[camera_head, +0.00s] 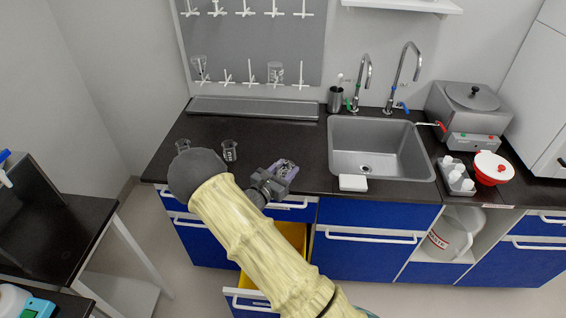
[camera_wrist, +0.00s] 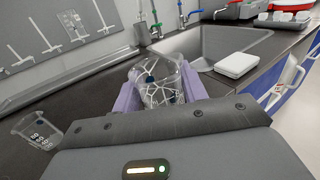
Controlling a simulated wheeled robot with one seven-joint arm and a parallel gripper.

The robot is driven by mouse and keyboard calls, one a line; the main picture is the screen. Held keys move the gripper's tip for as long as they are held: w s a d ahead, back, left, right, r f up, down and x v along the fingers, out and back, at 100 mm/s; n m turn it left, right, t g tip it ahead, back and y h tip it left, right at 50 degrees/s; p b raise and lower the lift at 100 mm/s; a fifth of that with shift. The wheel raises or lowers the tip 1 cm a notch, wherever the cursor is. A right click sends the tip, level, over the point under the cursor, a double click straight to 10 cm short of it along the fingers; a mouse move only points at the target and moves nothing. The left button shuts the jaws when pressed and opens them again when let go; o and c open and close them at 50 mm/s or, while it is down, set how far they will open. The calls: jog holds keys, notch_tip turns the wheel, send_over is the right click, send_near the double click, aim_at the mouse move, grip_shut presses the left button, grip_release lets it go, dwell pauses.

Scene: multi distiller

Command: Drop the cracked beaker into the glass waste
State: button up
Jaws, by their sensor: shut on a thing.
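In the wrist view, a clear beaker with white crack-like lines (camera_wrist: 160,92) sits between the purple fingers of my gripper (camera_wrist: 158,98), which is shut on it. In the head view, my gripper (camera_head: 283,170) is over the front edge of the dark counter, left of the sink. The held beaker is small and hard to make out there. An open lower drawer shows a yellow inside or bin (camera_head: 293,234), partly hidden behind my arm. I see no readable glass waste label on it.
Another glass beaker (camera_head: 229,151) stands on the counter left of my gripper. The sink (camera_head: 380,150) is to the right, with a white block (camera_head: 353,183) at its front edge. A drying rack (camera_head: 250,40) hangs behind. A white canister (camera_head: 446,240) stands in an open cabinet.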

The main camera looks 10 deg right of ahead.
jog(key=s+f+n+t+y, duration=0.6)
jog(key=s+f+n+y, duration=0.3)
jog(key=s+f+y, duration=0.4)
notch_tip(320, 180, down, 4)
jog(key=shift+s+a+r+n, duration=0.2)
jog(key=shift+s+n, duration=0.05)
jog(key=shift+n, duration=0.05)
jog(key=shift+w, duration=0.1)
jog(key=shift+d, duration=0.1)
